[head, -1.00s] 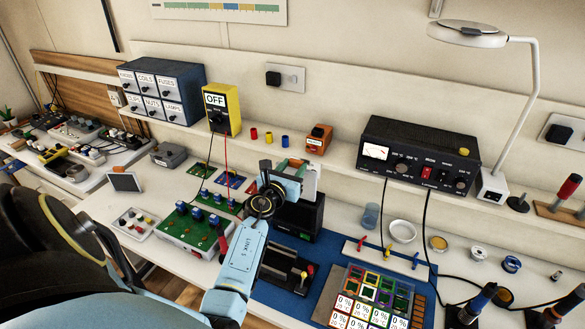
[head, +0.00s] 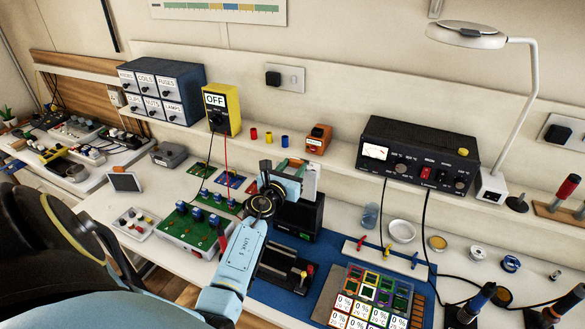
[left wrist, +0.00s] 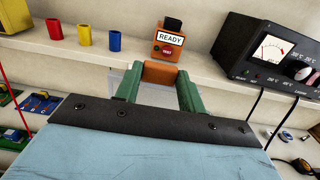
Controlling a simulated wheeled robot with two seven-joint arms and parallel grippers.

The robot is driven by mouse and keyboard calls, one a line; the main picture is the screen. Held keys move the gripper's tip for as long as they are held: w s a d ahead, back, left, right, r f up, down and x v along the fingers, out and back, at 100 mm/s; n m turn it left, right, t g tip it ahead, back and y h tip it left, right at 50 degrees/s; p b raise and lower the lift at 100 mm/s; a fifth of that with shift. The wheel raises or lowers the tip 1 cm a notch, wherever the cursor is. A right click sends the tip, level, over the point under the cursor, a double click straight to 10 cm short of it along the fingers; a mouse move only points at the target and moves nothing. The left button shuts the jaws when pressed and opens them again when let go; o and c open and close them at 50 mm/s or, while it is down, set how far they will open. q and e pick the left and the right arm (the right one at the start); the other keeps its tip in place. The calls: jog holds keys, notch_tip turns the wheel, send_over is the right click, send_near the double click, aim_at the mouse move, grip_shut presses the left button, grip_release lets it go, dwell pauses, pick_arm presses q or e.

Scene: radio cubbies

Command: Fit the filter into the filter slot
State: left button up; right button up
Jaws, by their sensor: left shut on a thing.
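My left gripper (head: 291,165) is over the back of the blue mat, above a black box (head: 297,220) with a small green display. In the left wrist view its two green fingers (left wrist: 158,80) are shut on an orange-brown block (left wrist: 160,72), seemingly the filter. In the head view the block is mostly hidden by the gripper. A pale grey upright panel (head: 312,181) stands just right of the fingers. I cannot make out the filter slot, or whether the block touches anything below. My right gripper is not in view.
An orange device (head: 318,139) reading READY sits on the shelf behind. A black power supply (head: 418,155) is to its right. A green circuit board (head: 195,225) lies left of my arm.

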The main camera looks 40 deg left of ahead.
pick_arm(q)
notch_tip(320, 180, down, 12)
jog(key=b, duration=1.1)
jog(key=shift+f, duration=0.15)
dwell(3.3)
jog(key=o, duration=1.1)
jog(key=shift+c, duration=0.2)
jog(key=v, duration=1.3)
jog(key=shift+s+p, duration=0.25)
jog(key=shift+p, duration=0.15)
